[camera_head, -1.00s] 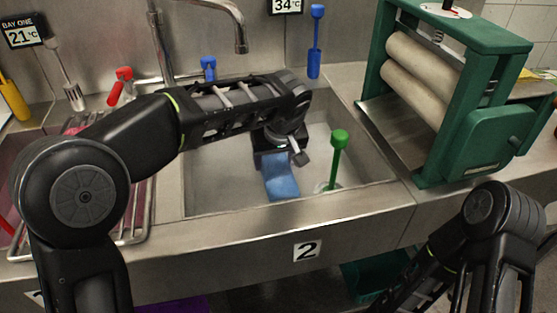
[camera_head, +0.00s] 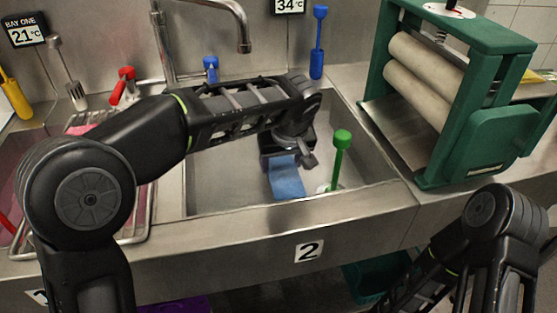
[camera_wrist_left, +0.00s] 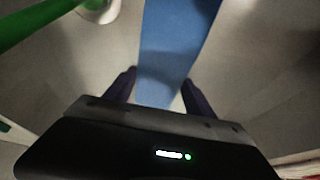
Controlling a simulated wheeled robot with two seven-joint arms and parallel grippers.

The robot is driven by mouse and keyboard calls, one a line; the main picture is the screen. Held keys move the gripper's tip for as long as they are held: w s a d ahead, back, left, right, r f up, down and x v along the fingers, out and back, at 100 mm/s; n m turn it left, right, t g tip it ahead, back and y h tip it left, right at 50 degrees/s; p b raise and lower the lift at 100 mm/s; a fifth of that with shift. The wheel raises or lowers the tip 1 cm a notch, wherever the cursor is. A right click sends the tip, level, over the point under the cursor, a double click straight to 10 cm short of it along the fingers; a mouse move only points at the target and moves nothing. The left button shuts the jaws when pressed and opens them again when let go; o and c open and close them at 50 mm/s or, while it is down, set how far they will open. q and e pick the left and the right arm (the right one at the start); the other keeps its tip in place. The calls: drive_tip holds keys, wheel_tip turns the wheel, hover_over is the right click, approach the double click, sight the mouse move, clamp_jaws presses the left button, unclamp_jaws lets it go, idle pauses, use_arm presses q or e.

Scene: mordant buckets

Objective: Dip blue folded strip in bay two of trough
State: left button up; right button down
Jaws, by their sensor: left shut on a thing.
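The blue folded strip (camera_head: 287,182) hangs from my left gripper (camera_head: 284,160) over the basin of bay two, the trough bay (camera_head: 309,251) marked with a "2" on its front. In the left wrist view the strip (camera_wrist_left: 172,45) runs away from between the two dark fingers (camera_wrist_left: 158,92), which are shut on it. I cannot tell whether its lower end is under liquid. My right arm shows at the lower right, but its gripper is out of view.
A green-handled tool (camera_head: 341,160) stands in bay two just right of the strip. A green roller wringer (camera_head: 470,90) stands on the right ledge. A faucet (camera_head: 243,35) reaches over the back. A wire rack (camera_head: 146,215) lies over the left bay.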

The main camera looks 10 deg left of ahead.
use_arm(q)
wheel_tip(320, 180, up, 11)
drive_tip(key=p, duration=0.8)
drive_tip(key=shift+r, duration=0.1)
idle(3.3)
wheel_tip(320, 180, up, 5)
drive_tip(key=p, duration=0.4)
hover_over(281, 168)
